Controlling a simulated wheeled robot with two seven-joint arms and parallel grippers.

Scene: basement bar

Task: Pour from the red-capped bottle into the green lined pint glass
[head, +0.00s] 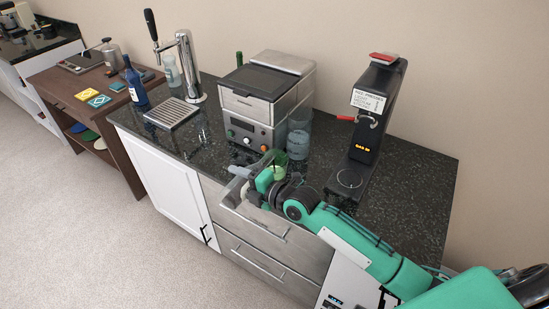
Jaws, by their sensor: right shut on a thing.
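My right gripper (246,186) is low over the front edge of the dark counter, by the grey drawers. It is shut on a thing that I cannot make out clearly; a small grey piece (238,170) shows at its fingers. A green-tinted glass (280,162) shows just behind the gripper, its lower part partly hidden; it may be the green lined pint glass. I see no red cap, so I cannot pick out the red-capped bottle. My left gripper is out of view.
A silver coffee machine (262,100) and a clear bluish container (298,144) stand behind the gripper. A black dispenser (378,110) stands to the right. A tap (188,70), drip tray (172,113) and dark blue bottle (135,88) are at left.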

